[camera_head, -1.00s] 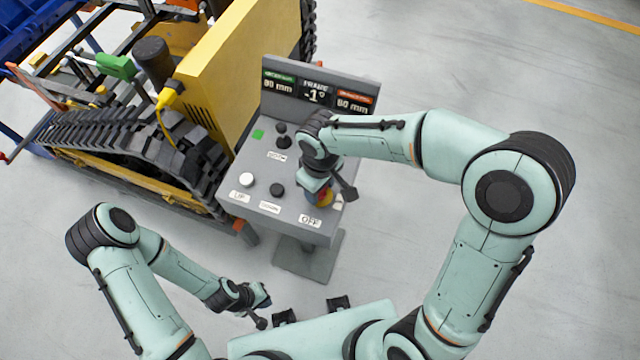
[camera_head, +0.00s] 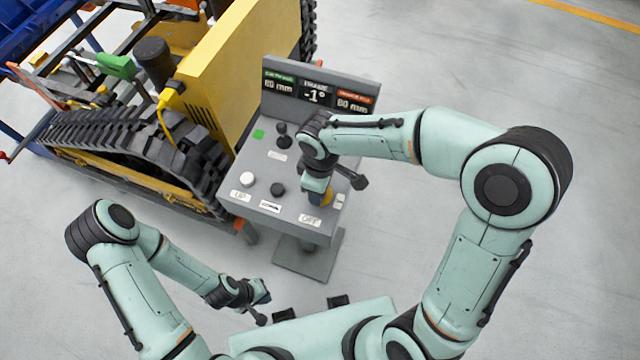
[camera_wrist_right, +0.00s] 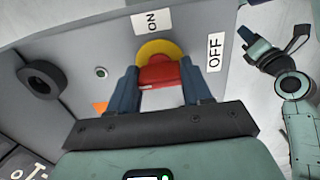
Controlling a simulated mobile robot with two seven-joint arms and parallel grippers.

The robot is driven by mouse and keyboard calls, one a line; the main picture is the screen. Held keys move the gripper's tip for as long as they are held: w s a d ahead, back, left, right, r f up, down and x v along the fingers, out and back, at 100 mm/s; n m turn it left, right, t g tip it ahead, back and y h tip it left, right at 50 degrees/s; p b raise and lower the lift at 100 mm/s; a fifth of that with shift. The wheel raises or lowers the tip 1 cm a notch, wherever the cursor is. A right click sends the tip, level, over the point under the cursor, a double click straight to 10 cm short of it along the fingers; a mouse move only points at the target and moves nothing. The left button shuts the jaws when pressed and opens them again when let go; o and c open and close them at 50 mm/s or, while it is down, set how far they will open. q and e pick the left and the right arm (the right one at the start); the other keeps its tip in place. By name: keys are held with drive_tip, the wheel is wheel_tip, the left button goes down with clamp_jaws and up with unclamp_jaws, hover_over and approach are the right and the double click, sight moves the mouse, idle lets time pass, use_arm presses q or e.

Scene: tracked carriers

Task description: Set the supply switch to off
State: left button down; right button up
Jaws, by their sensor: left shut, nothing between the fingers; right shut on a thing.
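The supply switch is a red handle (camera_wrist_right: 160,74) on a yellow round plate (camera_wrist_right: 156,48), set in the grey control panel. In the right wrist view, my right gripper (camera_wrist_right: 154,92) is shut on the red handle, with a blue finger on each side. The ON label (camera_wrist_right: 152,20) is above the plate and the OFF label (camera_wrist_right: 214,53) is to its right. In the head view, the yellow plate (camera_head: 327,198) shows beside my right gripper (camera_head: 318,196), and the gripper hides the handle. My left gripper (camera_head: 262,304) is shut and empty, low and away from the panel.
The floor at the right is clear.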

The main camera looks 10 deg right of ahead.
drive_tip(key=shift+w, duration=0.1)
drive_tip(key=o, duration=1.1)
drive_tip(key=shift+c, duration=0.2)
use_arm(q)
drive_tip(key=shift+w+r+p, duration=0.75)
drive_tip(key=shift+w+r, duration=0.15)
drive_tip(key=shift+r, duration=0.15)
use_arm(e)
wheel_tip(320, 180, up, 14)
drive_tip(key=shift+f, duration=0.25)
use_arm(q)
drive_tip(key=shift+s, duration=0.1)
